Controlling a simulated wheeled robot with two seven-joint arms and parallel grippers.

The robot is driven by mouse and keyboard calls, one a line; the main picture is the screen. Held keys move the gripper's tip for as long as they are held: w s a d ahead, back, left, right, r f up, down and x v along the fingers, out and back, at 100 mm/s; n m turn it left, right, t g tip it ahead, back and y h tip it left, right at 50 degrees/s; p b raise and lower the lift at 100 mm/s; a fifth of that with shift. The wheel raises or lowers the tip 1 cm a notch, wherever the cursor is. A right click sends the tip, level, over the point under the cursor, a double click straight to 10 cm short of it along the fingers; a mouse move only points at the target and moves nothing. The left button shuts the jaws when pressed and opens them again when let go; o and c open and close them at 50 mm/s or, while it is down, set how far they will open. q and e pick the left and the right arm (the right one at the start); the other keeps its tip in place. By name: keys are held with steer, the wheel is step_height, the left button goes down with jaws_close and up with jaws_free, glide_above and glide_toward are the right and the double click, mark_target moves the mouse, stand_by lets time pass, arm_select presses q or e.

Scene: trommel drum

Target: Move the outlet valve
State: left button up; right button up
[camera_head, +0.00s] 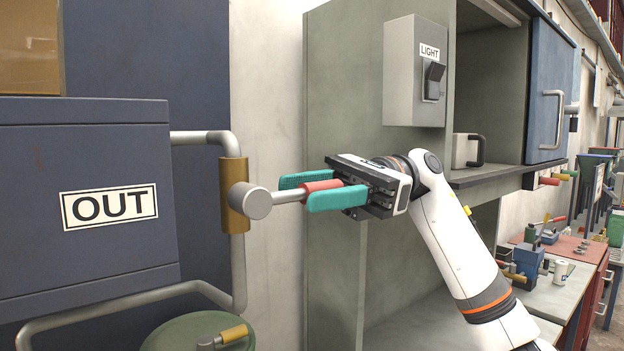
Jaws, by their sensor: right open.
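The outlet valve (251,200) sits on a grey pipe beside a blue box with an OUT label (109,207). It has a brass body, a grey round hub and a lever that points right, with a red grip (321,187) at its end. My right gripper (301,191) comes in from the right with its teal fingers open, one on each side of the red grip. A gap between the fingers and the grip is hard to judge. My left gripper is not in view.
A grey-green cabinet (340,100) stands behind my right arm, with a LIGHT switch box (414,75) on its side. A green drum (180,336) with a second brass-handled fitting (232,334) is below the pipe. A bench with tools (545,300) lies at the right.

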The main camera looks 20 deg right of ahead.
steer(key=shift+s+a, duration=0.15)
steer(key=shift+a, duration=0.05)
jaws_close()
